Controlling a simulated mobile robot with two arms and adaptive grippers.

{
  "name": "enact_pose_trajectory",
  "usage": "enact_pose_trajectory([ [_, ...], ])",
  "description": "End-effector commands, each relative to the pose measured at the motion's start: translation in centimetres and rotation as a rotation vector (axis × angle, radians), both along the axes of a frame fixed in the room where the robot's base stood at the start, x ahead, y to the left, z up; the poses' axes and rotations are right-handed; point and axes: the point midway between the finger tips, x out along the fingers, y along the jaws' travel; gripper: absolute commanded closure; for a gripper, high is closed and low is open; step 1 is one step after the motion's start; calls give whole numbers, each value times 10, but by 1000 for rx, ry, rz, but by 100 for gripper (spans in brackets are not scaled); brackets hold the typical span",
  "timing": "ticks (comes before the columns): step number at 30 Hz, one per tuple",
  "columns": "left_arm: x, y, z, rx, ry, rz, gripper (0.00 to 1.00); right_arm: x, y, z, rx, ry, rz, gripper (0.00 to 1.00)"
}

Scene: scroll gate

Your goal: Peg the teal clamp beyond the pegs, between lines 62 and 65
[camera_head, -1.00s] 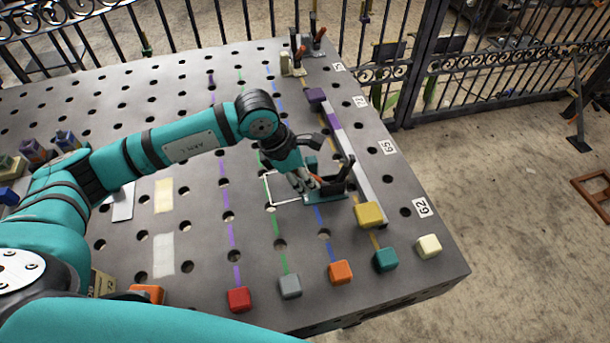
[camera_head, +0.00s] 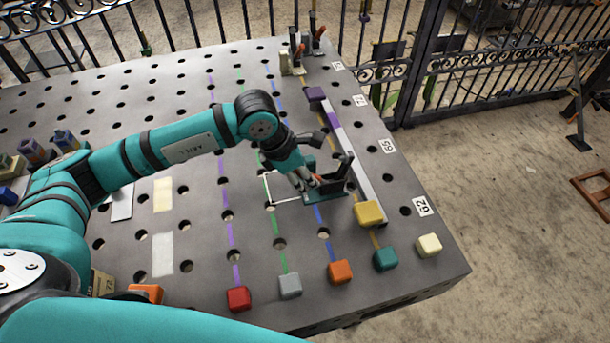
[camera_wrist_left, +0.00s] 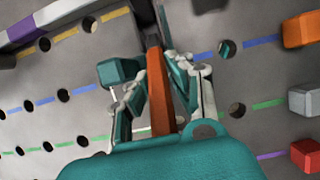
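The teal clamp (camera_head: 330,194) has a teal base, dark upright parts and an orange handle (camera_wrist_left: 160,95). It stands at the blue line, left of the long white and purple bar (camera_head: 352,157), upright and on or just above the table; I cannot tell which. My left gripper (camera_head: 309,184) comes down from the upper left onto the clamp. In the left wrist view its fingers (camera_wrist_left: 160,75) close in on both sides of the orange handle. The labels 62 (camera_head: 422,207) and 65 (camera_head: 387,146) lie at the table's right edge. My right gripper is out of view.
Colored cubes, such as the orange one (camera_head: 340,271), line the front. Other clamps (camera_head: 293,62) stand at the back. The holed table (camera_head: 120,240) has free room at left front.

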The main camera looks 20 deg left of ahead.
Motion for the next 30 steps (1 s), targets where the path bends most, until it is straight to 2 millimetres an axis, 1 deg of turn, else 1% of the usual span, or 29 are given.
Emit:
enact_pose_trajectory([
  [1, 0, 0, 1, 1, -1, 0, 72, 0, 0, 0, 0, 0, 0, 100],
  [5, 0, 0, 0, 1, -1, 0, 55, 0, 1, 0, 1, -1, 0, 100],
  [13, 0, 1, 1, 1, -1, -1, 55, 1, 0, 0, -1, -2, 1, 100],
  [16, 0, 3, 6, 2, -2, 1, 55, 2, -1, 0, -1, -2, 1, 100],
  [20, -4, 9, 24, 1, -5, 1, 55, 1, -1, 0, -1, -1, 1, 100],
  [27, -16, 25, 72, 2, -5, -1, 55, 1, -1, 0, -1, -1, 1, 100],
  [30, -20, 30, 89, 1, -3, -1, 55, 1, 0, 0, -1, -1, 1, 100],
])
